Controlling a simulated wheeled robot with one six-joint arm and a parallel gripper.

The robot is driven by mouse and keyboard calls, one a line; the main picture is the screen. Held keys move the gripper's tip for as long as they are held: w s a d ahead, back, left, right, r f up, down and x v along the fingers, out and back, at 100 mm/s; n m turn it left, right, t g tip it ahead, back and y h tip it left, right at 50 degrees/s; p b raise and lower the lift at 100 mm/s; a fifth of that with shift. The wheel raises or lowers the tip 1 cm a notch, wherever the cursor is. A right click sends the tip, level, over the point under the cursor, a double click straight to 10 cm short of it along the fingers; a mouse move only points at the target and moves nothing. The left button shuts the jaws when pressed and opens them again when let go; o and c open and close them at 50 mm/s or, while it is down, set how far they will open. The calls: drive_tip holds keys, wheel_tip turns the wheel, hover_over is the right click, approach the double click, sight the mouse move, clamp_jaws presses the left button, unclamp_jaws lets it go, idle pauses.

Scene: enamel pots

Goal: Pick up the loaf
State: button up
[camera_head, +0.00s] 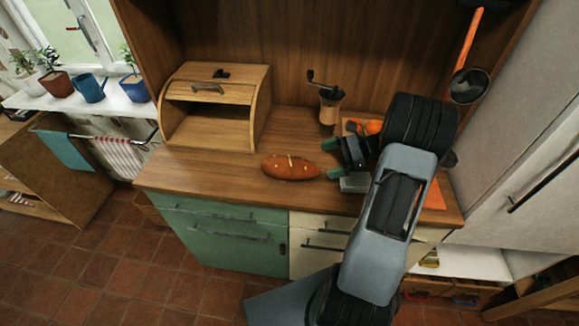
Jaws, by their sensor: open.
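The loaf (290,167) is a long brown bread with pale score marks on top. It lies flat on the wooden counter (222,178), near the front edge, in the head view. My gripper (331,160) is just to the right of the loaf, with its green-tipped fingers apart and pointing left. Nothing is between the fingers. The loaf shows whole, and my gripper appears apart from it. My arm covers part of the counter's right side.
A wooden bread box (213,107) stands open and empty behind and left of the loaf. A coffee grinder (330,104) stands at the back. Orange items (364,126) lie partly hidden behind my arm. The counter left of the loaf is clear.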

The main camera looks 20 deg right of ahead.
sight(311, 164)
drive_tip(key=shift+p+x, duration=0.55)
drive_tip(key=shift+x, duration=3.75)
drive_tip(key=c, duration=1.2)
